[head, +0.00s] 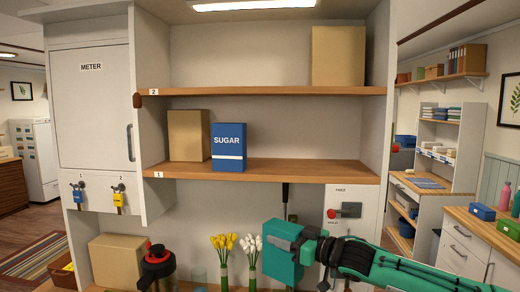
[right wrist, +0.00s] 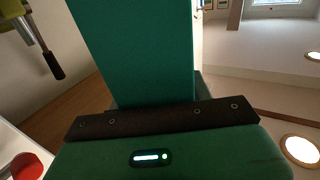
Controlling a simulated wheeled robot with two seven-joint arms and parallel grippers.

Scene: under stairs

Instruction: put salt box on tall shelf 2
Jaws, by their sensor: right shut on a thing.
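A plain teal box (head: 283,254), which I take to be the salt box, is held in my right gripper (head: 303,243) at the lower right of the head view. No label on it can be read. In the right wrist view the teal box (right wrist: 135,50) stands up from the dark jaw bar. Tall shelf 2 (head: 260,91) is the upper wooden board, marked "2", well above the gripper. It is bare on its left and middle. My left gripper is not in view.
A tan carton (head: 338,56) stands at the right of shelf 2. Shelf 1 (head: 300,172) below holds another carton (head: 189,135) and a blue sugar box (head: 228,147). Yellow tulips (head: 224,243), white flowers (head: 251,244) and a black-and-red container (head: 156,265) stand on the lower surface.

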